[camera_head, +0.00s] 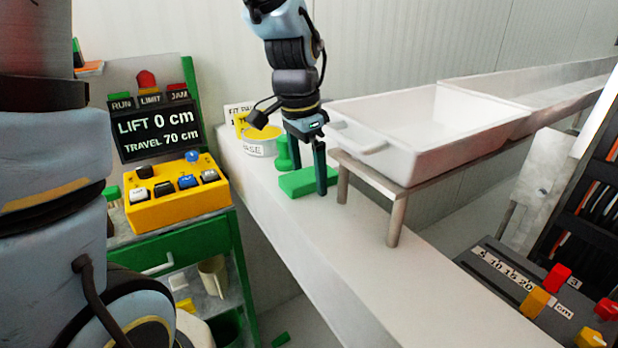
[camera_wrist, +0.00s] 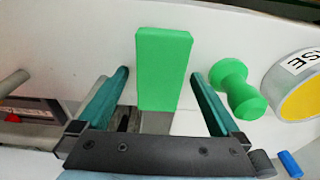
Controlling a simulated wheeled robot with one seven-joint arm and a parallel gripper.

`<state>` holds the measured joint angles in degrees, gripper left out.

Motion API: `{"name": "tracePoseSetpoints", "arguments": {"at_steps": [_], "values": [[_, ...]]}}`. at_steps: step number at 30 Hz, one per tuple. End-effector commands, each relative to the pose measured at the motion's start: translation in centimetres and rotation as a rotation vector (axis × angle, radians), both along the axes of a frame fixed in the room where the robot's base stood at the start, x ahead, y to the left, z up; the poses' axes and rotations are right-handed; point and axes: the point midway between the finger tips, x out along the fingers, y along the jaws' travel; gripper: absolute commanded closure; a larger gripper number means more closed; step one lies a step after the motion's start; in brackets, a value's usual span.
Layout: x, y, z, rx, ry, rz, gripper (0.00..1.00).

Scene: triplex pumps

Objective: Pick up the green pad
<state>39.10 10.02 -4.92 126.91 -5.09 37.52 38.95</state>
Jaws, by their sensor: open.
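The green pad (camera_head: 308,181) is a flat green block on the white ledge, below my gripper in the head view. In the wrist view the green pad (camera_wrist: 163,68) lies between and ahead of the two fingers. My gripper (camera_head: 308,170) points down at it, and its fingers (camera_wrist: 160,72) are apart, one to each side of the pad. Nothing is held. I cannot tell how far above the pad the fingertips are.
A green knob-shaped piece (camera_wrist: 237,88) stands close beside the right finger, with a round yellow-topped tub (camera_head: 262,140) beyond. A white tray (camera_head: 440,155) on a metal-legged stand (camera_head: 394,220) is near on the right. The ledge in front (camera_head: 400,290) is clear.

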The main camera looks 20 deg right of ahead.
Motion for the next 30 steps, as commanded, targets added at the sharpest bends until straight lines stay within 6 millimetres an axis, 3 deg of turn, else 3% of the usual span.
{"name": "tracePoseSetpoints", "arguments": {"at_steps": [2, 21, 25, 26, 30], "values": [[0.01, 0.0, 0.01, 0.0, 0.0, 0.0, 0.0], [0.01, 0.01, 0.04, 0.0, 0.0, 0.0, 0.72], [0.01, 0.0, 0.05, 0.0, 0.0, 0.0, 0.82], [0.01, 0.0, 0.05, 0.0, 0.0, 0.0, 0.9], [0.01, 0.0, 0.06, 0.0, 0.0, 0.0, 0.91]]}}
